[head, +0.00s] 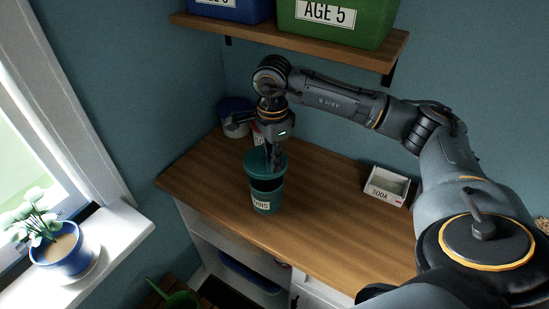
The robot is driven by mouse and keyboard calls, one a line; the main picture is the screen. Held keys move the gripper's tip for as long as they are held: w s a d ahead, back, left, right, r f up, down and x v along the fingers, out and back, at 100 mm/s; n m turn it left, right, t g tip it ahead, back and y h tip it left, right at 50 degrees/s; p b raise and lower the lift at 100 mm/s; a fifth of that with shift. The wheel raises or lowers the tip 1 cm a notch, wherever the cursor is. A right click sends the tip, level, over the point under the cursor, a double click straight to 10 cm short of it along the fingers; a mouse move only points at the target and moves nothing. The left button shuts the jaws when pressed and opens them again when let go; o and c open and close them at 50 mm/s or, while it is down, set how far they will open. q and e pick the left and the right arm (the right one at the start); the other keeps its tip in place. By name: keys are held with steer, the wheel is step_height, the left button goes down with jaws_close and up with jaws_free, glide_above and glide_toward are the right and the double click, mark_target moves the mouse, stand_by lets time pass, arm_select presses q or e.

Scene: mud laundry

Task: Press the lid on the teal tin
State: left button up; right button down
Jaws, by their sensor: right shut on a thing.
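The teal tin (266,205) stands upright on the wooden counter, with a pale label on its front that I cannot fully read. A teal lid (258,170) is just above it, and a dark gap shows between the lid and the tin's rim. My right gripper (272,162) points down from above and is shut on the lid at its top. The fingertips are small and dark, so the exact grip is hard to see. My left gripper is out of view.
A blue container (235,108) and a partly hidden red-and-white item stand behind the tin. A white box (386,186) labelled SODA is to the right. A shelf (300,37) with bins hangs above. A potted plant (62,248) sits on the windowsill. Counter right of the tin is clear.

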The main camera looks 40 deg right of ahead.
steer(key=shift+f+b, duration=0.35)
steer(key=shift+f, duration=0.4)
step_height(320, 180, down, 4)
steer(key=b, duration=0.2)
steer(key=shift+b, duration=0.35)
steer(key=shift+r, duration=0.1)
stand_by(0.3)
steer(key=shift+f+b, duration=0.9)
steer(key=shift+b, duration=0.55)
stand_by(1.1)
steer(key=c, duration=0.8)
jaws_free()
